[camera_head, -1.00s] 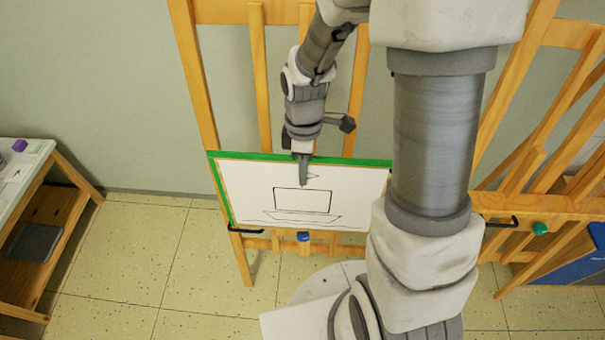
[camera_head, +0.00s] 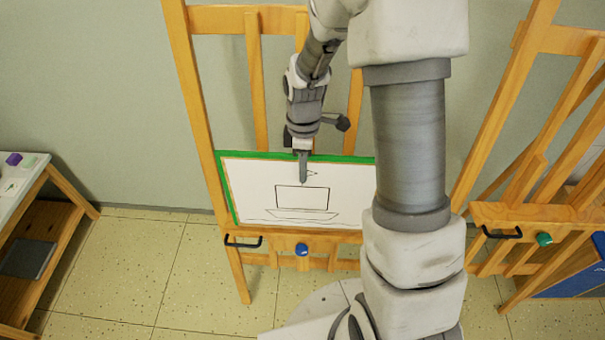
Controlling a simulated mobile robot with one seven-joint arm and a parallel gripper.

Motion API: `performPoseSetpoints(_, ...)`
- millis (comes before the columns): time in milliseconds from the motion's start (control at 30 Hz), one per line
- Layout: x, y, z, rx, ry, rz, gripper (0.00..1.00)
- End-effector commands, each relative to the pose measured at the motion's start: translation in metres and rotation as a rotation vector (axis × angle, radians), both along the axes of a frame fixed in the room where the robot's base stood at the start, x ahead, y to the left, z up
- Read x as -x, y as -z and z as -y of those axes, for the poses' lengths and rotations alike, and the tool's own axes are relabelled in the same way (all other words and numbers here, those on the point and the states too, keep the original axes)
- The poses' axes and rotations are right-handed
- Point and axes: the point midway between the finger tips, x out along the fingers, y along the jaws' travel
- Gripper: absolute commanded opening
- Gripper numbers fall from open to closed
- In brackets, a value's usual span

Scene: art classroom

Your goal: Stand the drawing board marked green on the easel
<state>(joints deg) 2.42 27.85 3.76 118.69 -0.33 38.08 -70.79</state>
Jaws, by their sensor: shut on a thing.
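My gripper (camera_head: 303,172) is shut on the board's top edge, near the middle. My arm hides the board's right end.
A second wooden easel (camera_head: 525,215) with a green knob stands at the right. A low table (camera_head: 52,180) with a shelf is at the left. A blue knob (camera_head: 302,249) and black handle (camera_head: 243,242) are below the board. Floor between table and easel is clear.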

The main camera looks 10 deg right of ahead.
Motion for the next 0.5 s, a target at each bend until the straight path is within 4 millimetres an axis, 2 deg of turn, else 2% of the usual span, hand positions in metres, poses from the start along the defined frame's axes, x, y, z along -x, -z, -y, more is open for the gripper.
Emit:
performPoseSetpoints(233, -0.017, 0.009, 0.005, -0.001, 0.001, 0.001, 0.0)
performPoseSetpoints(500, -0.018, 0.028, 0.006, 0.0, 0.001, 0.0, 0.0)
